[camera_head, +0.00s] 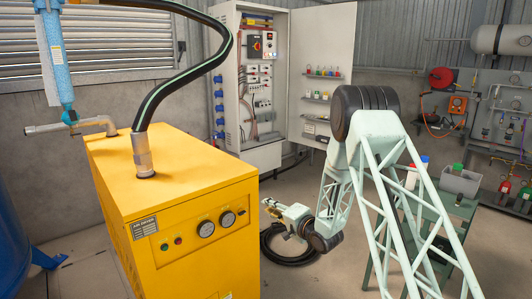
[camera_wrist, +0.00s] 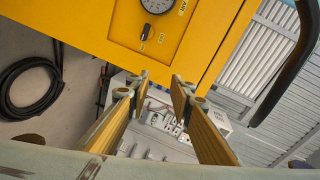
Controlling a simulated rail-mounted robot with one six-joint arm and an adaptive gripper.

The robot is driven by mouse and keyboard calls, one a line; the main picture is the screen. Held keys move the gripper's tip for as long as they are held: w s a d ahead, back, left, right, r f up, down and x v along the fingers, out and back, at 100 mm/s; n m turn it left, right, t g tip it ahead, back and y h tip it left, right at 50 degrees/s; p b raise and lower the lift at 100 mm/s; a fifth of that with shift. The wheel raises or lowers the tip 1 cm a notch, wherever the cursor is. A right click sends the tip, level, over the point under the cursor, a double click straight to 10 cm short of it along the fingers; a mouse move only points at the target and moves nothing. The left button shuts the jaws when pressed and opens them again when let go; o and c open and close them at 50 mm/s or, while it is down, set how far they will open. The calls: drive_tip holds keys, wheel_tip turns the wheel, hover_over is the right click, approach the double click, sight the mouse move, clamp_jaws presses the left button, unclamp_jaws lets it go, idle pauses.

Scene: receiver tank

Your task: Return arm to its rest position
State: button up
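My arm, pale green lattice links with dark joints, reaches in from the lower right of the head view and folds down at the middle. My gripper (camera_head: 268,204) is at its end, pointing left, low beside the right side of the yellow air dryer (camera_head: 185,205). In the wrist view my gripper (camera_wrist: 159,88) shows two fingers with tan pads, parted with a clear gap and nothing between them. The dryer's yellow front (camera_wrist: 110,25), with a gauge (camera_wrist: 157,4) and a small black switch (camera_wrist: 145,33), fills the top of that view, beyond the fingertips.
An open electrical cabinet (camera_head: 231,85) stands behind. A coiled black hose (camera_head: 290,258) lies on the floor close to my gripper and wrist. A green table (camera_head: 456,205) with a grey bin (camera_head: 460,181) stands right, behind my arm. A thick hose (camera_head: 215,62) arches above the dryer.

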drive_tip(key=s+d+r+n+g+h, duration=0.1)
drive_tip(key=s+d+r+h, duration=0.15)
drive_tip(key=d+r, duration=0.4)
drive_tip(key=s+d+r+n+h, duration=0.1)
drive_tip(key=s+d+r+h, duration=0.15)
drive_tip(key=r, duration=0.65)
drive_tip(key=s+d+r+n+g+h, duration=0.1)
drive_tip(key=s+d+r+h, duration=0.1)
drive_tip(key=s+d+r, duration=0.5)
drive_tip(key=s+d+r+n+g+h, duration=0.1)
drive_tip(key=s+d+r+h, duration=0.1)
drive_tip(key=s+r, duration=0.65)
drive_tip(key=s+d+n+g, duration=0.1)
drive_tip(key=s+n+g, duration=0.3)
drive_tip(key=s, duration=5)
drive_tip(key=shift+d+f+g, duration=0.2)
drive_tip(key=shift+d+g, duration=0.05)
drive_tip(key=shift+g, duration=0.85)
drive_tip(key=shift+w, duration=0.1)
drive_tip(key=shift+c, duration=0.3)
